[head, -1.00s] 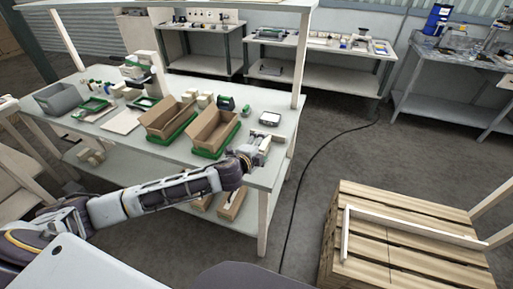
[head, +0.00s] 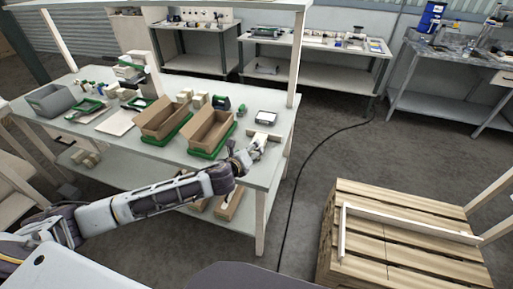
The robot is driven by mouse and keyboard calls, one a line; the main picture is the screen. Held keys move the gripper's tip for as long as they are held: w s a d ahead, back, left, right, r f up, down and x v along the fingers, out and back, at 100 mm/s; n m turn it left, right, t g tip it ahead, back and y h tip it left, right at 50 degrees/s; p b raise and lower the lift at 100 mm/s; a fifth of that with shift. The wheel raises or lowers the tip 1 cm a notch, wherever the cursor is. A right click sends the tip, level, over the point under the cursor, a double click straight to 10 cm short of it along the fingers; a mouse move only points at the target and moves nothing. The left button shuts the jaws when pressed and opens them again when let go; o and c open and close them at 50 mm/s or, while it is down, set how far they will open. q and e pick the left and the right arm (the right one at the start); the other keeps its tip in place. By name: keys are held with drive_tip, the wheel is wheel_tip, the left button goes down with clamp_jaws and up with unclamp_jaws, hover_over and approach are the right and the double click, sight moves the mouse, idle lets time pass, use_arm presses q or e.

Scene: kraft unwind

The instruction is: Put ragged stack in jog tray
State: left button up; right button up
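My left gripper (head: 257,145) is over the near right corner of the workbench (head: 255,180), beside a small pale piece (head: 266,133). It is too small to tell whether the fingers touch or hold that piece. My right gripper is not in view. I cannot tell for sure which things are the ragged stack and the jog tray. Two open brown cardboard boxes stand on the bench, a left one (head: 160,116) and a right one (head: 209,128), each on a green base. A flat white sheet or pad (head: 117,123) lies at the left of the bench.
A grey bin (head: 52,101) stands at the bench's far left. A small device with a pale screen (head: 265,118) sits behind my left gripper. A wooden pallet (head: 400,250) with a pale L-shaped rail (head: 410,223) stands at the right. A dark cable crosses the floor between.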

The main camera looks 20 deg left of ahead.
use_arm(q)
drive_tip(key=shift+a+m, duration=0.15)
drive_tip(key=shift+m, duration=1.7)
drive_tip(key=shift+a+m, duration=0.1)
drive_tip(key=shift+m, duration=1.75)
drive_tip(key=shift+w+f, duration=0.1)
drive_tip(key=shift+w, duration=0.05)
approach(262, 137)
drive_tip(key=shift+w+a+f, duration=0.2)
drive_tip(key=shift+w+f, duration=0.15)
drive_tip(key=shift+f, duration=0.1)
drive_tip(key=shift+w+a+f, duration=0.2)
drive_tip(key=shift+w+f, duration=0.2)
drive_tip(key=shift+w, duration=0.1)
drive_tip(key=shift+x, duration=2.55)
drive_tip(key=shift+a+f, duration=0.1)
drive_tip(key=shift+f, duration=0.05)
